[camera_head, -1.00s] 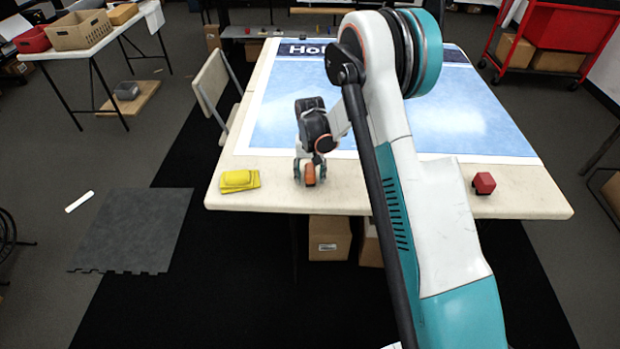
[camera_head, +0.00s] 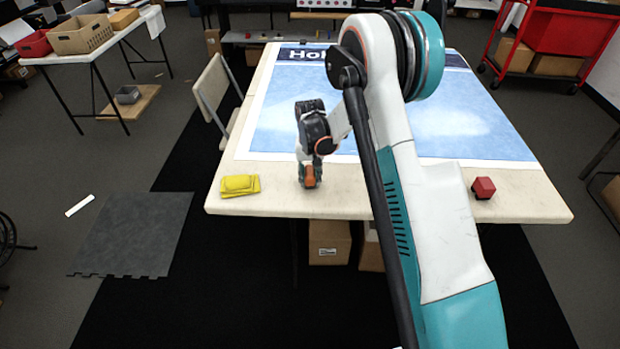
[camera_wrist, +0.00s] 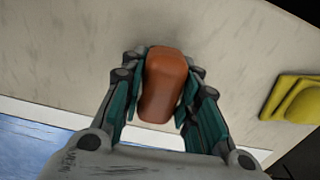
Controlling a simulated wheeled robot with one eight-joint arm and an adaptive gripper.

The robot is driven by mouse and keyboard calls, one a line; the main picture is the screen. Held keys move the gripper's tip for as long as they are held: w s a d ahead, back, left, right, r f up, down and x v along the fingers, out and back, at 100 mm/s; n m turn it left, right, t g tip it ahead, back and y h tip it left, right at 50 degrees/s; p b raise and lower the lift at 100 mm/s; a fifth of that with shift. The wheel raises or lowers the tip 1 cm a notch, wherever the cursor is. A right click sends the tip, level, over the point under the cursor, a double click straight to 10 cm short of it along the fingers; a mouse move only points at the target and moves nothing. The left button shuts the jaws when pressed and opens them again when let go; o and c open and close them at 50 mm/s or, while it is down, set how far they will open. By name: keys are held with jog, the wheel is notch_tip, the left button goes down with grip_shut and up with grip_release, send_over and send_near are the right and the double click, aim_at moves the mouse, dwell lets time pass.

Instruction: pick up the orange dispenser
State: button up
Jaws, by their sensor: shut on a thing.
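The orange dispenser (camera_head: 309,180) is on the near part of the pale table (camera_head: 400,190). In the wrist view the dispenser (camera_wrist: 162,85) is a rounded orange-brown block between the two fingers. My gripper (camera_head: 308,176) points down over it, and in the wrist view my gripper (camera_wrist: 160,100) has a finger against each side of the dispenser. It is shut on the dispenser. Whether the dispenser's underside touches the table cannot be told.
A yellow folded cloth-like item (camera_head: 240,185) lies left of the gripper, also in the wrist view (camera_wrist: 295,100). A red block (camera_head: 483,187) sits at the right. A blue poster (camera_head: 450,120) covers much of the table. A chair (camera_head: 214,95) stands at the left edge.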

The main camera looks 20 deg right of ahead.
aim_at(310, 170)
notch_tip(310, 170, up, 19)
jog(key=p, duration=0.5)
